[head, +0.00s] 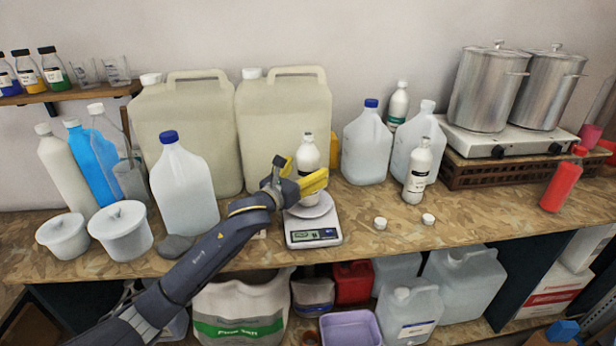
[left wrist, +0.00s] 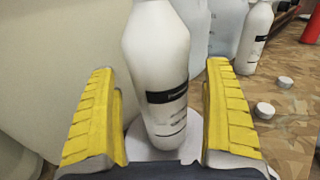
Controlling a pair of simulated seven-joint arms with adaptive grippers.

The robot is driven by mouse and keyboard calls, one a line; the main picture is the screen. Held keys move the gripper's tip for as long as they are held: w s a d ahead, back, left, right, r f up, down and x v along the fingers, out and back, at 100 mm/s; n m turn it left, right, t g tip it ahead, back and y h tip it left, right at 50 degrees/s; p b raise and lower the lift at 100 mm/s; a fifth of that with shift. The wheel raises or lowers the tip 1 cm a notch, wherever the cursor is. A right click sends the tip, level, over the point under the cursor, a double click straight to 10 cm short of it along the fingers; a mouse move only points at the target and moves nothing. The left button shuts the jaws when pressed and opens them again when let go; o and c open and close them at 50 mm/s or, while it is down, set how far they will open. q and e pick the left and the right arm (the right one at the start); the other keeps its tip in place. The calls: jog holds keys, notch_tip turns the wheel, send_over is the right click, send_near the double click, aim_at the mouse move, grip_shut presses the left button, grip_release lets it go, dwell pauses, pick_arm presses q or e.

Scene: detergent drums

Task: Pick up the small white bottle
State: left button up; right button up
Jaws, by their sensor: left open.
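A small white bottle with a dark label band (head: 308,157) stands upright on the round plate of a digital scale (head: 314,238). My left gripper (head: 302,180) reaches it from the left, with yellow fingers open. In the left wrist view the bottle (left wrist: 160,70) stands between the two open fingers (left wrist: 162,115), with a gap on each side. A similar white bottle (head: 418,172) stands on the bench to the right, and it also shows in the left wrist view (left wrist: 254,38). A third, green-labelled white bottle (head: 398,104) stands at the back. My right gripper is not seen.
Two large cream canisters (head: 185,125) stand close behind the scale. A blue-capped jug (head: 183,187) is to its left, near my arm. Two white caps (head: 380,223) lie on the bench to the right. Open bench lies between them and the red bottle (head: 563,182).

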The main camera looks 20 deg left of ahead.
pick_arm(q)
jog(key=shift+w+d, duration=0.2)
jog(key=shift+w, duration=0.35)
jog(key=c, duration=1.6)
